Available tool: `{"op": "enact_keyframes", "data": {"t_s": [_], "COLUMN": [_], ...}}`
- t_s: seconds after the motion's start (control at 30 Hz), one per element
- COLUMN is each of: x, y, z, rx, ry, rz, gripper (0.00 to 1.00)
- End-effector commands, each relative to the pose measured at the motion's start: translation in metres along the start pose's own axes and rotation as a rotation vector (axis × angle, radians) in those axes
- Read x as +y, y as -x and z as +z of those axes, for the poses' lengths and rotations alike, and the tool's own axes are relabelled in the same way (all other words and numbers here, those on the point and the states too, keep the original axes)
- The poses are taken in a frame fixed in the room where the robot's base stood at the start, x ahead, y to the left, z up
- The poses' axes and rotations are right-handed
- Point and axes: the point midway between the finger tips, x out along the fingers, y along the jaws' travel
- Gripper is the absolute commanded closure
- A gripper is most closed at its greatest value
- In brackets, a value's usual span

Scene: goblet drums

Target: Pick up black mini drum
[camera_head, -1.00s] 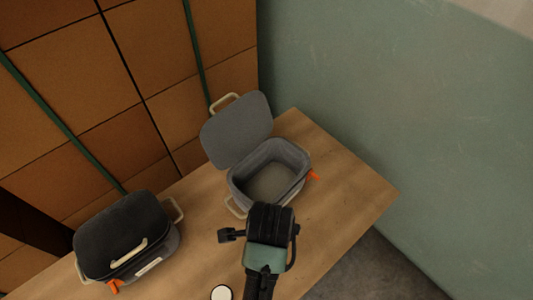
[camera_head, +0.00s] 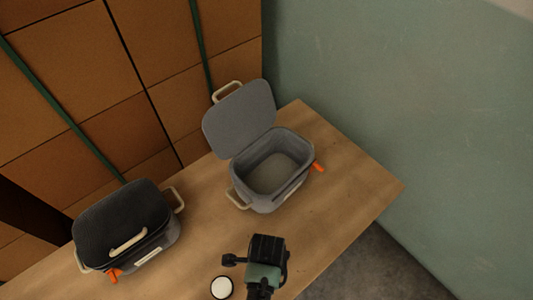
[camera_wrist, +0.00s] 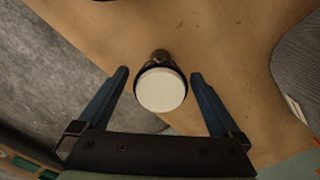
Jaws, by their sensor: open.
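The black mini drum (camera_head: 222,287) stands near the bottom of the head view, its round white head facing up, on the wooden table. In the wrist view the drum (camera_wrist: 161,90) shows its white head with a dark rim, and a brownish-dark part of its body sticks out beyond the head. My gripper (camera_wrist: 162,80) is open, with one blue finger on each side of the drum and a gap on both sides. In the head view my wrist (camera_head: 266,262) is just right of the drum, and the fingers are hidden there.
An open grey case (camera_head: 268,178) with its lid up stands at the table's back. A closed dark case (camera_head: 125,225) with orange latch stands at the left. The wooden table (camera_head: 345,190) is bare at the right, beside a green wall (camera_head: 420,120).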

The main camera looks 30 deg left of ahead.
Motion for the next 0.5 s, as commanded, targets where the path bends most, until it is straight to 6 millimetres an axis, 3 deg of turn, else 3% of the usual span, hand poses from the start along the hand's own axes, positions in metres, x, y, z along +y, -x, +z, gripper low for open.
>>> {"op": "enact_keyframes", "data": {"t_s": [0.13, 0.4, 0.5], "x": [0.000, 0.000, 0.000], "y": [-0.019, -0.022, -0.021], "z": [0.000, 0.000, 0.000], "rx": [0.000, 0.000, 0.000], "ry": [0.001, 0.001, 0.001], "rz": [0.000, -0.002, -0.002], "gripper": [0.00, 0.00, 0.14]}}
